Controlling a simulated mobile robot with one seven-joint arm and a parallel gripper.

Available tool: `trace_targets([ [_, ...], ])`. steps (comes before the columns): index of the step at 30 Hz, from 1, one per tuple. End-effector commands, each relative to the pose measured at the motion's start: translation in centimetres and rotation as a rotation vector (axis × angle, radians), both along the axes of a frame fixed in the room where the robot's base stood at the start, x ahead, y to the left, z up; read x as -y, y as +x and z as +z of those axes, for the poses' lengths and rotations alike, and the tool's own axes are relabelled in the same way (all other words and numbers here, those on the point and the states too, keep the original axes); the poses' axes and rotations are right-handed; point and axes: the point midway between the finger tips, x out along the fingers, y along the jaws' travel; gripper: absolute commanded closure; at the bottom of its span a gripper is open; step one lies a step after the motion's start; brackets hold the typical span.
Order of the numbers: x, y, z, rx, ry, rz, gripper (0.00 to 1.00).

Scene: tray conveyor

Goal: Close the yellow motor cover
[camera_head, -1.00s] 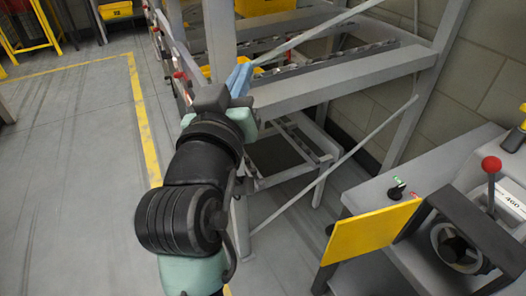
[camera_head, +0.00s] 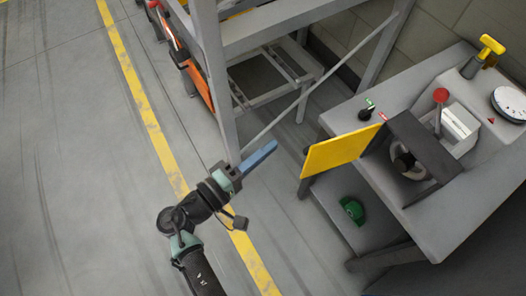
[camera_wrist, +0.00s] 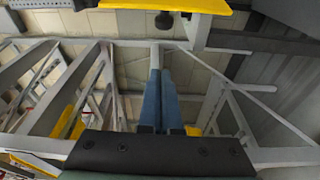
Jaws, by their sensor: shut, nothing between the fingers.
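The yellow motor cover (camera_head: 342,150) is a flat square panel standing open on the left side of the dark motor housing (camera_head: 421,158). The round motor opening (camera_head: 405,162) shows uncovered inside the housing. My gripper (camera_head: 270,147) is left of the cover, apart from it, with its blue fingers together and empty. In the wrist view the blue fingers (camera_wrist: 160,95) point ahead side by side. A yellow panel edge (camera_wrist: 165,5) shows at the top of that view, likely the cover.
The grey workbench (camera_head: 440,235) carries a red-knobbed lever (camera_head: 440,96), a dial (camera_head: 510,103) and a yellow-handled lever (camera_head: 490,46). A green cap (camera_head: 352,210) lies on its lower shelf. A metal frame (camera_head: 222,90) stands behind my gripper. Floor at left is clear.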

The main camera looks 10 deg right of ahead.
Motion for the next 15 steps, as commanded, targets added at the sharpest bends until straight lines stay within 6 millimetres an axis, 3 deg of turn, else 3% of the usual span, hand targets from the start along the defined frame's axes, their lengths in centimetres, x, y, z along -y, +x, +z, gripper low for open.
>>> trace_targets([
  [8, 5.5, 3.2, 0.0, 0.001, 0.002, -0.005, 1.00],
  [15, 6.1, 0.3, 0.0, -0.002, 0.003, 0.001, 1.00],
])
